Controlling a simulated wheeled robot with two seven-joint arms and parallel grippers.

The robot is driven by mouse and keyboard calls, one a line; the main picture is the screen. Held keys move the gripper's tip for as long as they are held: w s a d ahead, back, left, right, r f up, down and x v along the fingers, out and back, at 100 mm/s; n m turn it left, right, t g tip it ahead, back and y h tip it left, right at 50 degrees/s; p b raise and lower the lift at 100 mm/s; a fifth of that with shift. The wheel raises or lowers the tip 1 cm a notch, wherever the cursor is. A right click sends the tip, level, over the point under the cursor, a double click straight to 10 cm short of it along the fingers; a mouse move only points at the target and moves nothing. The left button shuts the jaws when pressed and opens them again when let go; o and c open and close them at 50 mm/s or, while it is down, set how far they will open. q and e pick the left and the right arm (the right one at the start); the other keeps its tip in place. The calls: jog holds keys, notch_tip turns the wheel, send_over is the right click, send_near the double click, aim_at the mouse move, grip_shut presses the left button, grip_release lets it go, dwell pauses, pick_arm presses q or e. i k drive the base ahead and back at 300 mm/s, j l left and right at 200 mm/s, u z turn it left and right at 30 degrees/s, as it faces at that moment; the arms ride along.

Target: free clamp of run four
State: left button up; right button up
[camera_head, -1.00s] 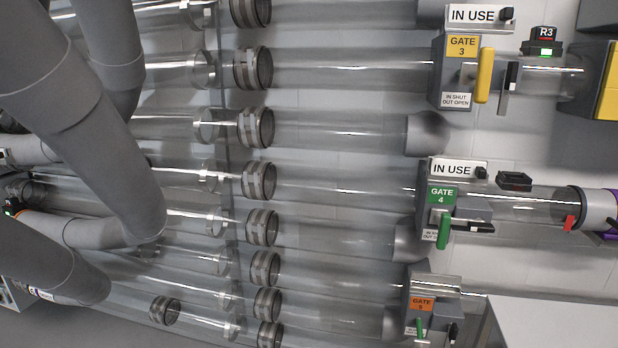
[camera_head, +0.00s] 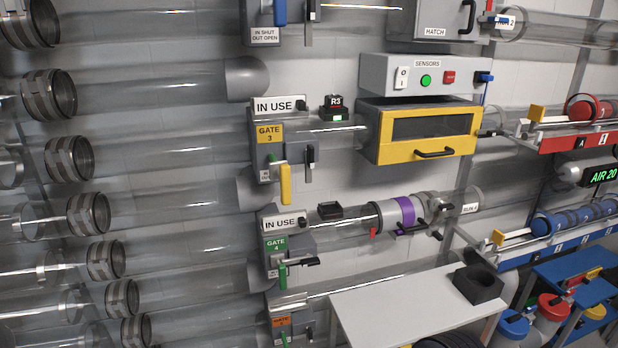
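Run four is a clear horizontal tube that passes through gate 4 (camera_head: 275,246), which has a green label and a green handle (camera_head: 283,274) hanging down. An "IN USE" sign (camera_head: 281,224) sits above the gate. To the right, a grey and purple collar (camera_head: 399,214) is around the tube, with a small red tab (camera_head: 373,233) at its left. Beside it is a grey clamp with a black lever (camera_head: 435,207); whether it is closed or open I cannot tell. A tag reading run 4 (camera_head: 470,208) is farther right. Neither gripper is in view.
Gate 3 (camera_head: 270,134) and a yellow-fronted box (camera_head: 418,135) are above. A white table (camera_head: 395,308) with a black block (camera_head: 478,283) stands below run four. Racks with red (camera_head: 588,108) and blue (camera_head: 574,218) carriers are at the right.

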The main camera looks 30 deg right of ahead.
aim_at(443, 206)
jog(key=z, duration=1.85)
